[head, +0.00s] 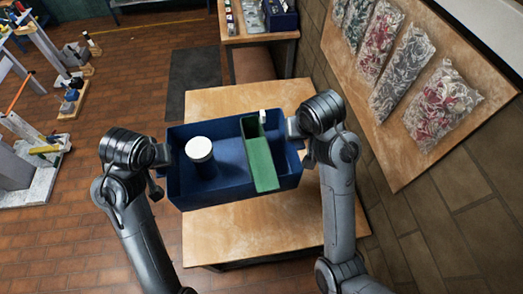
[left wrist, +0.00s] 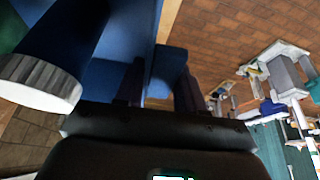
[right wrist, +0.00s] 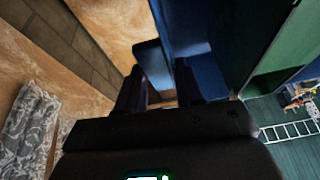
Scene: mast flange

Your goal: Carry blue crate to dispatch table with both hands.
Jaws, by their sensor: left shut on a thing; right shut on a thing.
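The blue crate (head: 190,195) is over a wooden table (head: 250,235) in the middle of the head view. I cannot tell whether it rests on the tabletop or hangs just above it. Inside it are a dark blue jar with a white lid (head: 199,149) on the left and a long green bin (head: 260,160) on the right. My left gripper (head: 164,158) is shut on the crate's left side, and my right gripper (head: 297,130) is shut on its right side. Both wrist views show fingers around blue crate parts, at left (left wrist: 160,92) and right (right wrist: 158,88).
Another table (head: 262,40) with small items and a blue box (head: 280,14) stands behind. A dark mat (head: 192,85) lies on the brick floor. A tiled wall and a board with bagged parts (head: 440,100) are close on the right. Cluttered stands (head: 35,150) are at left.

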